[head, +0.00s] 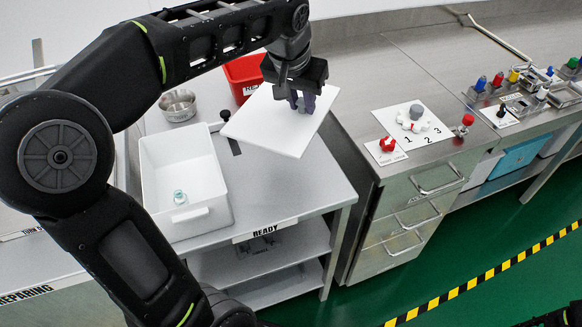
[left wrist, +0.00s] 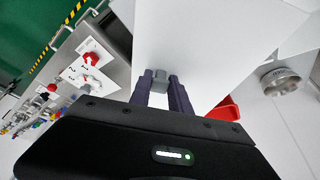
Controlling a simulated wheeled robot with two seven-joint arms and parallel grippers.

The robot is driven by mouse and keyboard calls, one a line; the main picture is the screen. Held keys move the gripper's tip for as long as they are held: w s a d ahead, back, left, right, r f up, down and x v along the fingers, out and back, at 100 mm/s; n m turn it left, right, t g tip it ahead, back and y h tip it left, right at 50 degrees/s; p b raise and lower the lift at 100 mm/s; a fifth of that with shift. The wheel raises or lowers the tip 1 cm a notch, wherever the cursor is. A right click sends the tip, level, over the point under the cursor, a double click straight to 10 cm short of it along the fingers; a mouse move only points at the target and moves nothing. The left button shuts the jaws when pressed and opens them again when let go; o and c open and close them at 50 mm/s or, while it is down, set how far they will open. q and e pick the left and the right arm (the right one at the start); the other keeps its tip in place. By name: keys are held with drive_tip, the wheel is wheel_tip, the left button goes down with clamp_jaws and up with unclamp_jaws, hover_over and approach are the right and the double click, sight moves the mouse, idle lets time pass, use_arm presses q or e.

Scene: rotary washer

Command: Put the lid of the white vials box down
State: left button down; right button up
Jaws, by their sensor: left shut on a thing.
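The white lid (head: 268,128) is a flat square plate, held tilted in the air above the right part of the grey table. My left gripper (head: 303,101) is shut on the lid's small grey knob, which shows between the fingers in the left wrist view (left wrist: 160,82). The lid (left wrist: 205,40) fills the upper middle of that view. The white vials box (head: 184,187) stands open on the table, left of and below the lid in the head view. One small vial with a greenish cap (head: 180,197) is inside it. My right gripper does not show.
A metal bowl (head: 178,104) and a red bin (head: 244,76) stand at the table's back; the lid partly hides the bin. A steel cabinet (head: 421,180) with a rotary device (head: 414,117) and red knobs stands to the right. The table front near the READY label is bare.

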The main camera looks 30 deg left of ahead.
use_arm(q)
drive_tip(key=shift+f, duration=0.1)
wheel_tip(320, 180, down, 13)
drive_tip(key=shift+f+b, duration=0.2)
drive_tip(key=shift+b, duration=0.1)
drive_tip(key=shift+f, duration=2.2)
drive_tip(key=shift+f, duration=0.1)
drive_tip(key=c, duration=1.2)
unclamp_jaws()
drive_tip(key=shift+b, duration=0.3)
